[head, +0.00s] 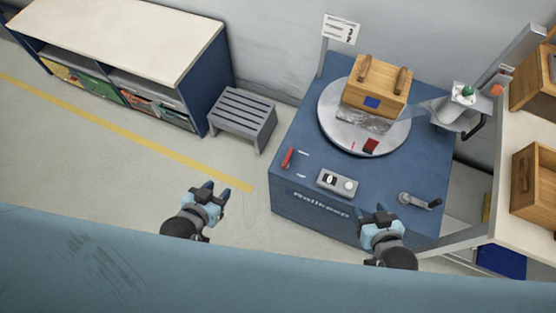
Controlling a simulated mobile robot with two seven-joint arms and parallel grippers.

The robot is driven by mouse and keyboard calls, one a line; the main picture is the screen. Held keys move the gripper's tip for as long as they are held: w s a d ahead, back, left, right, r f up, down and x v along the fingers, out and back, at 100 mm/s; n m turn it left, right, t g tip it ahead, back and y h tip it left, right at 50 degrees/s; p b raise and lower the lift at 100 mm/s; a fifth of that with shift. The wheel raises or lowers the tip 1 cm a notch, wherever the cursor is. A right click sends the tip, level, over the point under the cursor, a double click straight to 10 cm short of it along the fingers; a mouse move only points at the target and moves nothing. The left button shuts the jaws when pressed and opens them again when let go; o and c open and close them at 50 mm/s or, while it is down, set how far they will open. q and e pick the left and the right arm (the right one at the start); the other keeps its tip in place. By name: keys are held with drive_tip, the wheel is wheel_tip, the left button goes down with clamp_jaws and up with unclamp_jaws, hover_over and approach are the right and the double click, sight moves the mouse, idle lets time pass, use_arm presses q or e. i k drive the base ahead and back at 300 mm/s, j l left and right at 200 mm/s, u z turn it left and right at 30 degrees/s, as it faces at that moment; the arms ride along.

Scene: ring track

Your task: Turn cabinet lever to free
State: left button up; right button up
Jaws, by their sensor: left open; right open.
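The blue cabinet (310,215) stands right of centre with a round grey turntable (335,128) on its top. A small red lever (288,157) sits near the top's left edge, with short white marks (302,165) beside it. The lever slants, and I cannot read which setting it is at. My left gripper (211,190) is open and empty over the floor, left of the cabinet and apart from the lever. My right gripper (373,213) is open and empty near the cabinet's front edge.
A wooden box (375,88) sits on the turntable. A grey control box (337,183) and a crank handle (419,201) are on the cabinet's front part. A grey slatted stool (242,115) stands left of it. A table with wooden crates (535,178) is at right.

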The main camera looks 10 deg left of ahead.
sight(285, 164)
drive_tip(key=k+j, duration=0.2)
drive_tip(key=l+u, duration=1.05)
drive_tip(key=u, duration=0.15)
